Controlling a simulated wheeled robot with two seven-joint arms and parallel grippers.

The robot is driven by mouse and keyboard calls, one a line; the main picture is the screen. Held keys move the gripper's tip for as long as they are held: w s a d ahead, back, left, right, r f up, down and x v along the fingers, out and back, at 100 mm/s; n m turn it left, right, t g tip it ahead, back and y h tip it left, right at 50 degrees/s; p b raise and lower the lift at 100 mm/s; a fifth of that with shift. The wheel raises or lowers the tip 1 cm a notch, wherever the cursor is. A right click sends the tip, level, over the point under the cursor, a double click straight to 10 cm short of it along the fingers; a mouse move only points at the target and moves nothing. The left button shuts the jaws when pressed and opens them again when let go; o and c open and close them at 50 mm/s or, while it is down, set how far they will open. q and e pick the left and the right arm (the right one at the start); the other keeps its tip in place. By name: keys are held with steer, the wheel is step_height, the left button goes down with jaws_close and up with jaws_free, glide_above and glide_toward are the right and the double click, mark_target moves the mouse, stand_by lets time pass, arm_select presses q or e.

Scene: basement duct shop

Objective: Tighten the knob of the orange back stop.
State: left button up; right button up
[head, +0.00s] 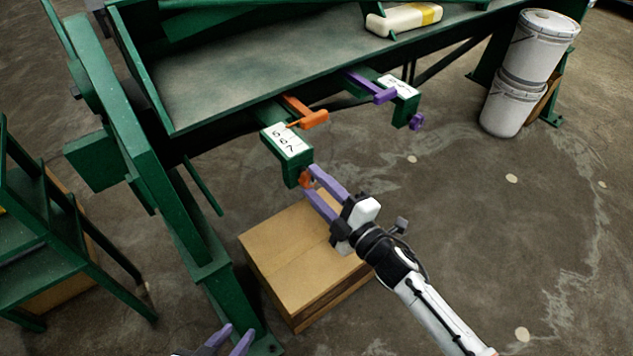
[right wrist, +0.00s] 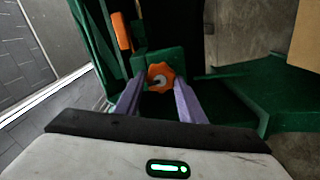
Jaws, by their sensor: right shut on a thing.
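The orange back stop (head: 313,119) sits on a green bracket (head: 295,166) with a white number label, at the front edge of the green machine bed. Its orange lobed knob (right wrist: 161,77) is on the bracket's outer end; a small part of it shows in the head view (head: 305,181). My right gripper (head: 311,178) is shut on this knob, one purple finger at each side, and partly hides it in the head view. In the right wrist view the knob lies between the fingertips (right wrist: 158,88). My left gripper (head: 238,331) is low at the bottom edge, its fingers apart and empty.
A purple back stop (head: 384,96) with a purple knob (head: 417,122) is to the right. A cardboard box (head: 295,255) stands on the floor below my right gripper. A green machine leg (head: 190,215) rises at left. White buckets (head: 505,103) stand at right; the floor between is open.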

steer(key=shift+m, duration=1.1)
steer(key=shift+p, duration=0.3)
steer(key=o, duration=1)
steer(key=shift+o, duration=0.2)
steer(key=v, duration=1)
steer(key=shift+s, duration=0.15)
steer(key=shift+d+f, duration=0.1)
steer(key=s+d+f+m+g+h, duration=0.3)
steer(key=s+d+f+m+h, duration=0.1)
steer(key=s+f+m, duration=0.3)
steer(key=s+d+f+m+g+h, duration=0.3)
steer(key=s+d+f+m, duration=0.3)
steer(key=s+f+m, duration=0.2)
steer(key=s+m+h, duration=0.1)
steer(key=s+m, duration=0.1)
steer(key=s, duration=0.2)
